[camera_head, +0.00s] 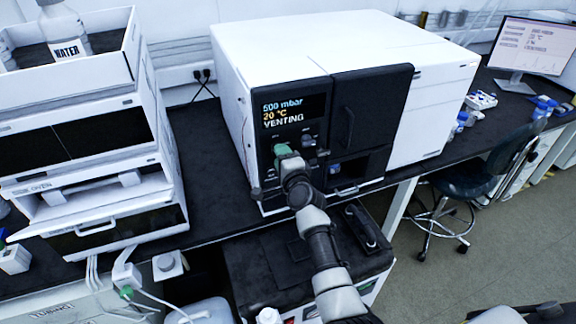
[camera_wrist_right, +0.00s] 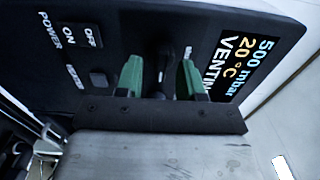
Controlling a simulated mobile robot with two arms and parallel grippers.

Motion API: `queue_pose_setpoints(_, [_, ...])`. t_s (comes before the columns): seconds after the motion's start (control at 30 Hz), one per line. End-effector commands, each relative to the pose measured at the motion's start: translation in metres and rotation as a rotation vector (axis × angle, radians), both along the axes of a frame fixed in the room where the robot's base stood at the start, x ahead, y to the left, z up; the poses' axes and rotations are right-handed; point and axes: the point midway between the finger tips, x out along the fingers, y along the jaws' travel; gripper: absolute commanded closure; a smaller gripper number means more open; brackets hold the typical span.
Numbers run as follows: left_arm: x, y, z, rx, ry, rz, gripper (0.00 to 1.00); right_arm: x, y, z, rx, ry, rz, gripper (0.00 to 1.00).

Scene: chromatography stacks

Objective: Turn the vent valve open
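The vent valve (camera_wrist_right: 163,62) is a dark handle on the black front panel of the white oven. In the right wrist view it stands between the two green fingertips of my right gripper (camera_wrist_right: 160,80). The fingers are apart, one on each side of it; dark shading hides any contact. In the head view my right gripper (camera_head: 284,152) reaches the panel below the display and covers the valve. The display (camera_head: 290,112) reads 500 mbar, 20 °C, VENTING. My left gripper is not in view.
The oven's dark door (camera_head: 370,108) is right of the panel. Power buttons (camera_wrist_right: 90,36) sit beside the gripper in the wrist view. A stack of white instruments (camera_head: 95,150) with a water bottle (camera_head: 62,32) on top stands left. Dark bench (camera_head: 208,150) is clear between them.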

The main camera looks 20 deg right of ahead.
Motion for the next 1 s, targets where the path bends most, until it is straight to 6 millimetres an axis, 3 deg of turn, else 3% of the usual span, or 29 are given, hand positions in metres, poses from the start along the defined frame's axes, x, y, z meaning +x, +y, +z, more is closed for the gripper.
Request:
queue_pose_setpoints(0.3, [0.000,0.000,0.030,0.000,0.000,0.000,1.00,-0.064,-0.002,0.002,0.000,0.003,0.000,0.62])
queue_pose_setpoints(0.5, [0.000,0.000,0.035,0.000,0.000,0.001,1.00,-0.090,-0.003,0.001,0.001,0.002,0.000,0.62])
queue_pose_setpoints(1.0, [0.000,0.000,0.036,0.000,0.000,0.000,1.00,-0.097,-0.003,0.000,0.002,0.001,0.001,0.62])
